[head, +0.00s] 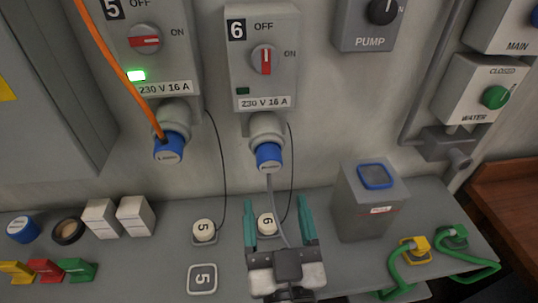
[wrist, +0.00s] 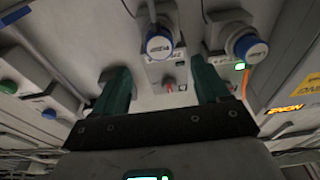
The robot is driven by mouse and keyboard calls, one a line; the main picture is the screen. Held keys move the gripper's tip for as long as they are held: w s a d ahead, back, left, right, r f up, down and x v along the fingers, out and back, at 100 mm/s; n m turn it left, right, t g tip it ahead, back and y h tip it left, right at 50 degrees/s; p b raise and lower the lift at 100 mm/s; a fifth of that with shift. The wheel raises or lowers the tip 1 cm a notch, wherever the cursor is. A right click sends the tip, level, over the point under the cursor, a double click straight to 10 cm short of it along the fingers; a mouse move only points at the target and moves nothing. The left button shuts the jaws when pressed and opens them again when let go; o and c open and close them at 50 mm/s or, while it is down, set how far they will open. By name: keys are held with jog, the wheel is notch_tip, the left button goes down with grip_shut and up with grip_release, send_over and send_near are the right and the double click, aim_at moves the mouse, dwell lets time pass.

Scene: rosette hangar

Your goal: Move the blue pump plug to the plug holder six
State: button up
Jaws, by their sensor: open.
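The blue pump plug (head: 268,156) sits in the socket under switch box six, with a grey cable hanging from it. In the wrist view this plug (wrist: 160,45) shows beyond and between the fingers, in a picture that looks upside down. My gripper (head: 278,203) is open and empty, below the plug and apart from it, with the cable passing between or behind its fingers. A white round piece marked 6 (head: 266,222) is on the bench beside the left finger. A plug holder six cannot be made out; my gripper covers part of the bench there.
A second blue plug (head: 169,148) with an orange cable (head: 112,57) sits in socket five, whose lamp is green. Switch six (head: 265,60) points up to OFF, lamp dark. A grey box (head: 368,207) stands right of my gripper. A square marked 5 (head: 202,278) lies left.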

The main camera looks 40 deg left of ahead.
aim_at(270, 167)
jog(key=shift+b+x, duration=0.45)
jog(key=shift+x, duration=4.05)
jog(key=shift+c, duration=0.2)
grip_shut()
jog(key=shift+v, duration=3)
